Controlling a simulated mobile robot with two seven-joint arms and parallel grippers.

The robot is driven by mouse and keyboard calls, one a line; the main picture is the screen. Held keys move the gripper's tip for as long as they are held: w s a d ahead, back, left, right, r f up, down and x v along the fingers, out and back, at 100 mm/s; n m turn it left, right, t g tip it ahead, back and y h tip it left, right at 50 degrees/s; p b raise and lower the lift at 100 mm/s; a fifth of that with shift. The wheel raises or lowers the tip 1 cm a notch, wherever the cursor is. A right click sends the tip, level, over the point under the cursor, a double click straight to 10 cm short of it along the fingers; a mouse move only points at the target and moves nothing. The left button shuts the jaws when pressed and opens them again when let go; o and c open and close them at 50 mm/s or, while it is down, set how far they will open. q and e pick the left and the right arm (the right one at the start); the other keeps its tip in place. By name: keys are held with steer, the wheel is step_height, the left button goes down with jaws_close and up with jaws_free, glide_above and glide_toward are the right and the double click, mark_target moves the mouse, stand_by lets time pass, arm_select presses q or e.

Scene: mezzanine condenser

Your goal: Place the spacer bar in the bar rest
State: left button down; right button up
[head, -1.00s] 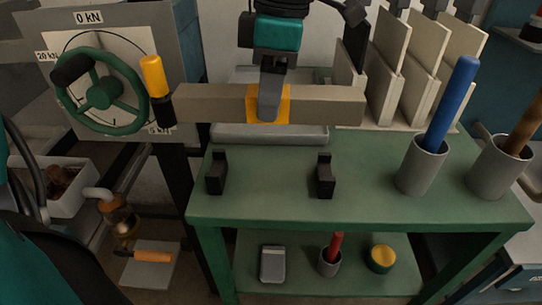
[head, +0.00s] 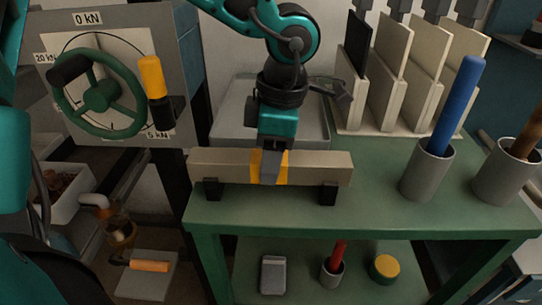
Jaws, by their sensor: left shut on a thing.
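The spacer bar (head: 320,172) is a long beige-grey beam with an orange band at its middle. It lies level across the two black supports of the bar rest (head: 327,194) on the green bench. One end reaches a little past each support. The bar hides the upper parts of the supports, so I cannot tell whether it bears fully on them. My left gripper (head: 269,178) points down and is shut on the bar at the orange band. My right gripper is not in view.
Grey cups with a blue rod (head: 455,105) and a brown rod stand on the right of the bench (head: 380,200). Upright plates in a rack (head: 400,80) stand behind. A grey tray (head: 235,115) is behind the bar. A green handwheel (head: 103,95) is at left.

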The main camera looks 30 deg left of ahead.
arm_select(q)
steer(key=c, duration=0.9)
jaws_free()
steer(key=shift+f, duration=0.1)
steer(key=shift+c, duration=0.2)
steer(key=o, duration=0.5)
steer(key=shift+c, duration=0.2)
steer(key=shift+r, duration=0.25)
step_height(320, 180, up, 12)
steer(key=d+p, duration=0.1)
steer(key=p, duration=0.1)
steer(key=shift+w+d, duration=0.15)
steer(key=shift+w, duration=0.2)
